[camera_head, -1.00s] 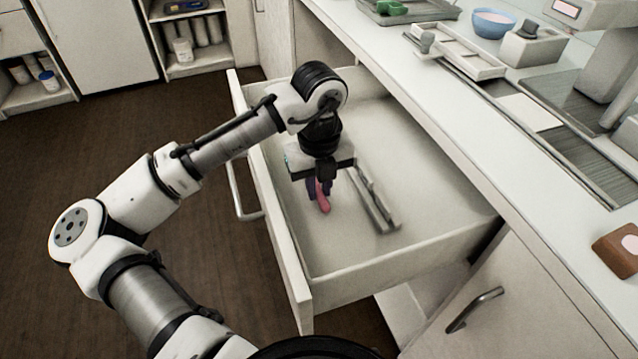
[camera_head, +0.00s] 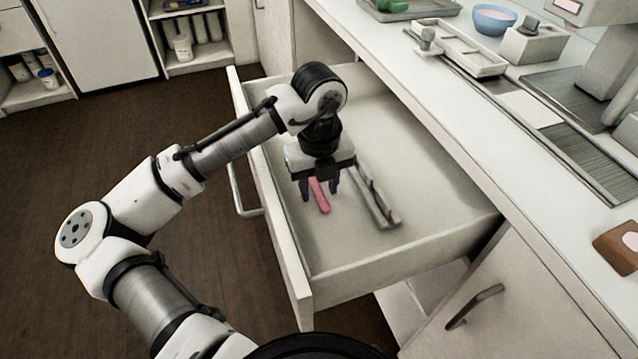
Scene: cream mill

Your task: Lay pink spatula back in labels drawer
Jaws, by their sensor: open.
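The pink spatula (camera_head: 319,195) lies in the open labels drawer (camera_head: 400,262), near its left front part. Its far end is hidden under my gripper. My gripper (camera_head: 319,194) points down into the drawer above the spatula. Its two dark fingers are apart, one on each side of the spatula. I cannot tell whether the fingertips touch the drawer floor.
A grey divider or rack (camera_head: 377,198) lies in the drawer just right of my gripper. The drawer floor is bare to the right and behind. The counter (camera_head: 480,125) above holds a blue bowl (camera_head: 493,19), a white tray (camera_head: 470,52) and a brown block (camera_head: 619,247).

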